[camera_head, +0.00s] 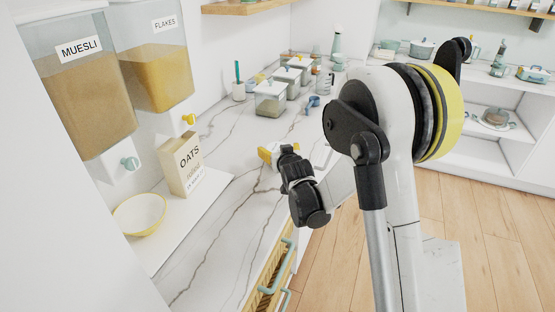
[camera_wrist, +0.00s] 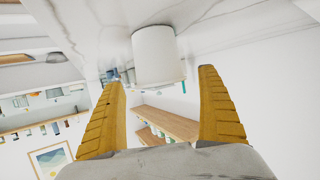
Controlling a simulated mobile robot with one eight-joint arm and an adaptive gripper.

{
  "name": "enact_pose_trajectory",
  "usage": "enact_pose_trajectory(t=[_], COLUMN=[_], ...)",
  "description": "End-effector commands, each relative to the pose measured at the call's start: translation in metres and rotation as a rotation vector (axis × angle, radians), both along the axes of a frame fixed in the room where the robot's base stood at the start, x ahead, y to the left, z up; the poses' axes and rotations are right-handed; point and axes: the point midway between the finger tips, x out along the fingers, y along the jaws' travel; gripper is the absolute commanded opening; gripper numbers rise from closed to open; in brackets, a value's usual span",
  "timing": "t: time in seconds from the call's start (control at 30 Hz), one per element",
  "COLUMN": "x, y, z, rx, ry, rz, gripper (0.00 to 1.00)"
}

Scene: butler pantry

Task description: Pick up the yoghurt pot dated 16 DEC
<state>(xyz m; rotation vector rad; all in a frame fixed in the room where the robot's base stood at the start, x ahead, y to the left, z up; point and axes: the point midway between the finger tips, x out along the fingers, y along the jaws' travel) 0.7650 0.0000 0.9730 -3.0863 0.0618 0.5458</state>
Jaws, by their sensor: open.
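A plain white cylindrical pot (camera_wrist: 154,55) stands at the marble counter in the wrist view, which looks upside down. No date or label can be read on it, so I cannot tell whether it is the 16 DEC yoghurt pot. My gripper (camera_wrist: 161,77) has its two yellow fingers spread wide, with the pot ahead of and between their tips. I see no contact. In the head view my gripper (camera_head: 267,152) is low over the counter, near its front edge. The pot is hard to make out there.
An OATS box (camera_head: 187,165) and a yellow-rimmed bowl (camera_head: 140,215) stand on the left, below the MUESLI (camera_head: 85,95) and FLAKES (camera_head: 155,70) dispensers. Clear lidded containers (camera_head: 270,99) stand farther back. The counter (camera_head: 215,225) is clear in front of the gripper.

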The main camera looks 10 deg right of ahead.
Motion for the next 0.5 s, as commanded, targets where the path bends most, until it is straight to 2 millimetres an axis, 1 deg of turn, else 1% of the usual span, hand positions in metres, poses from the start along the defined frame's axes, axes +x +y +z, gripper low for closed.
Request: enact_pose_trajectory(t=[0.03,0.1,0.3,0.33,0.37,0.4,0.47,0.5], x=[0.0076,0.0147,0.0162,0.0161,0.0161,0.0161,0.016,0.016], y=[0.0004,0.0003,0.0003,0.0003,0.0003,0.0003,0.0003,0.0003], z=[-0.0057,-0.0071,-0.0056,-0.0055,-0.0055,-0.0055,-0.0055,-0.0055], rx=[0.0,0.0,0.0,0.0,0.0,0.0,0.0,0.0], ry=[0.0,0.0,0.0,0.0,0.0,0.0,0.0,0.0], rz=[0.001,0.001,0.001,0.001,0.001,0.001,0.001,0.001], gripper=[0.87,0.87,0.87,0.85,0.75,0.63,0.45,0.33])
